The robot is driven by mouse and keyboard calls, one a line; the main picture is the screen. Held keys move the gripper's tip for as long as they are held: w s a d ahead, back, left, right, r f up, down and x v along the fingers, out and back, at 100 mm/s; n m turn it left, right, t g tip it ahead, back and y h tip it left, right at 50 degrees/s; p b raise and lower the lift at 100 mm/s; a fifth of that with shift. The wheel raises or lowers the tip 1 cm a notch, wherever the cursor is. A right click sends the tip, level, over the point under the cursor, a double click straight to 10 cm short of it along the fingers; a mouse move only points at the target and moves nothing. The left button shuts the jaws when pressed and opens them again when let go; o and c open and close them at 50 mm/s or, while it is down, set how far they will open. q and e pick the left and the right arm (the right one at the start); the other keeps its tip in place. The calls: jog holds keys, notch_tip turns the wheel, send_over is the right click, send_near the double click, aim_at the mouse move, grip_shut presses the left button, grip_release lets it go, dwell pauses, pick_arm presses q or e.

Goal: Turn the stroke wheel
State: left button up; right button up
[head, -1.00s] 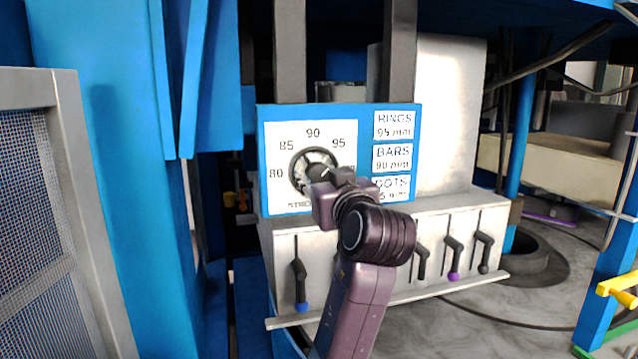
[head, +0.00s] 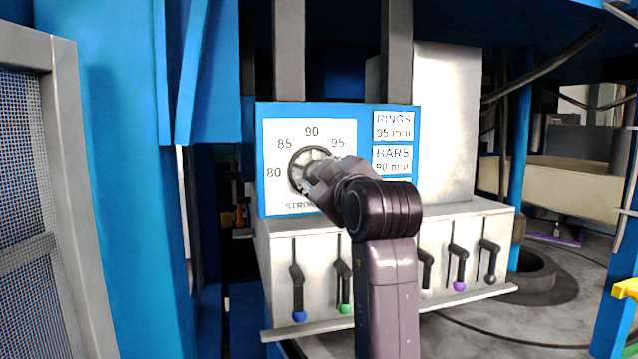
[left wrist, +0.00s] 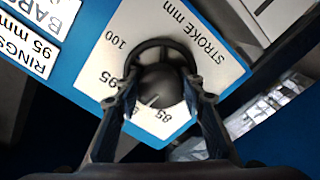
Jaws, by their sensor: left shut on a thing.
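The stroke wheel (head: 294,173) is a dark ring with a hub on a white dial plate marked 80, 85, 90 and 95. It also shows in the left wrist view (left wrist: 162,43), where 100 is readable too. My left gripper (head: 318,182) covers the wheel's lower right in the head view. In the left wrist view its two fingers (left wrist: 162,82) stand on either side of the round hub, shut on the wheel. A short light mark shows on the hub. The exact finger contact is hard to see. My right gripper is not in view.
The blue panel (head: 367,115) carries RINGS 95 mm and BARS 90 mm labels; my arm hides the lower label. Below, a grey box holds several levers with coloured knobs, close to my arm. A mesh guard (head: 28,190) stands at the left.

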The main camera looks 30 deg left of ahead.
pick_arm(q)
jog(key=shift+n, duration=0.3)
jog(key=o, duration=1.2)
jog(key=shift+c, duration=0.2)
notch_tip(320, 180, up, 10)
jog(key=shift+w+d+f, duration=0.1)
jog(key=shift+d+f, duration=0.05)
jog(key=shift+f, duration=0.1)
jog(key=shift+a+r, duration=0.2)
jog(key=shift+r, duration=0.05)
